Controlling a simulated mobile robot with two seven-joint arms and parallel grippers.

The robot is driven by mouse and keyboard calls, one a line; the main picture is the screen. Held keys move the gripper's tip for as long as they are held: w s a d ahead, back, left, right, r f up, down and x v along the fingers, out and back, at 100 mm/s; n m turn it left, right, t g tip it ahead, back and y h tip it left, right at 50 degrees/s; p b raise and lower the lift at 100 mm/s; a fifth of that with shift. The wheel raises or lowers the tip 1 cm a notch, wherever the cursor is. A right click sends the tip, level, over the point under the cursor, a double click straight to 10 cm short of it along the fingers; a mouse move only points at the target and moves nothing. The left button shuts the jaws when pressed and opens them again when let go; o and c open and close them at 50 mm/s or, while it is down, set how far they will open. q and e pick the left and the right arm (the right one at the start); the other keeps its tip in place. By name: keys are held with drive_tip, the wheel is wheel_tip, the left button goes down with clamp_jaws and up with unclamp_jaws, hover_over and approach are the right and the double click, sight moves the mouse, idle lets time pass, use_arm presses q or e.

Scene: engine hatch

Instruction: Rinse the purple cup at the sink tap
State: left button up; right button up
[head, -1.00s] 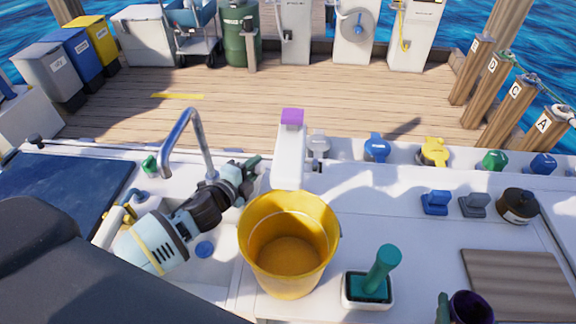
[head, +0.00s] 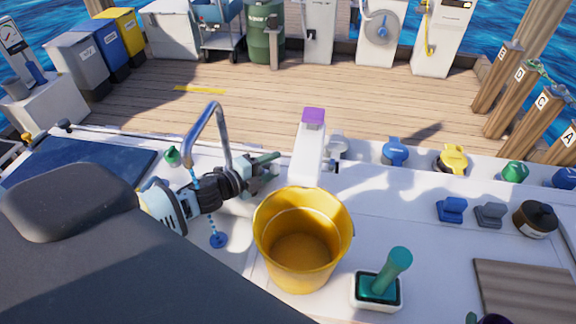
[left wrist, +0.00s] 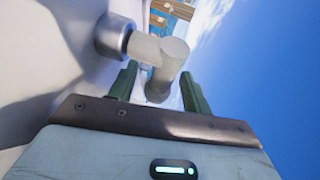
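The purple cup (head: 495,320) shows only as a dark rim at the bottom right edge of the head view. A green fingertip of my right gripper (head: 471,318) is beside it; its grip is cut off. The metal tap (head: 224,135) arches over the sink at the left, and a thin blue stream (head: 212,220) falls from its spout to the blue drain (head: 218,241).
A yellow bucket (head: 302,240) stands right of the sink, close to my left gripper. A white post with a purple top (head: 313,115) is behind the bucket.

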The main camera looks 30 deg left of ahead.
use_arm(q)
drive_tip(key=v, duration=1.2)
idle(0.3)
idle(0.3)
